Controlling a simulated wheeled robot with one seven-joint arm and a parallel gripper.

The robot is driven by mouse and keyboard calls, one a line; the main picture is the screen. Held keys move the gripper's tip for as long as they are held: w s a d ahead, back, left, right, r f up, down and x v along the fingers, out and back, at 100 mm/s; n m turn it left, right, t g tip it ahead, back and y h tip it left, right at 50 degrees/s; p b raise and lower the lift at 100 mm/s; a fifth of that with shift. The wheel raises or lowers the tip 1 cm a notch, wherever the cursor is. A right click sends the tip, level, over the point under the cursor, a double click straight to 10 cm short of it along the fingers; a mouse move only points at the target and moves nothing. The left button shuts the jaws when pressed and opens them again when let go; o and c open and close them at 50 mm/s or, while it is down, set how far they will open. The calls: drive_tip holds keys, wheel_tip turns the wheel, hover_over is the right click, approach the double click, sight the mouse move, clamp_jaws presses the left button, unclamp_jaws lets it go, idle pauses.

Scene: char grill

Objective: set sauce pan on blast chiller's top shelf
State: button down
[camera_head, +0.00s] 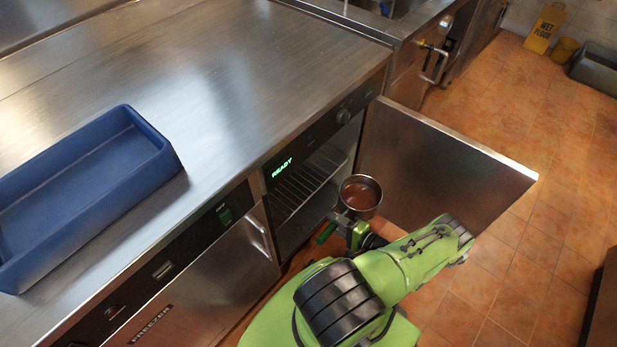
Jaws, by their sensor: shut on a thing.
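The sauce pan (361,195) is a small round metal pan with brown contents. It is upright in front of the open blast chiller, near its right side. My gripper (347,218) is shut on the pan, at its near side; the fingertips are small and partly hidden in this view. The blast chiller (318,135) has a green READY display, and its door (440,150) is swung open to the right. Wire shelves (300,186) show inside the opening. The lower part of the inside is hard to see.
A steel counter (220,60) runs above the chiller, with a blue tray (85,190) on it. A shut freezer (200,285) stands left of the chiller. Tiled floor (500,270) is open at the right. A yellow wet floor sign (544,28) stands far back.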

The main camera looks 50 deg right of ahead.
drive_tip(key=b+x, duration=0.4)
drive_tip(key=x, duration=1.4)
drive_tip(key=shift+r+b, duration=0.25)
drive_tip(key=shift+b, duration=0.1)
drive_tip(key=shift+a, duration=0.15)
drive_tip(key=c, duration=0.8)
unclamp_jaws()
drive_tip(key=shift+s+f, duration=0.1)
drive_tip(key=shift+f, duration=0.1)
drive_tip(key=shift+r, duration=0.1)
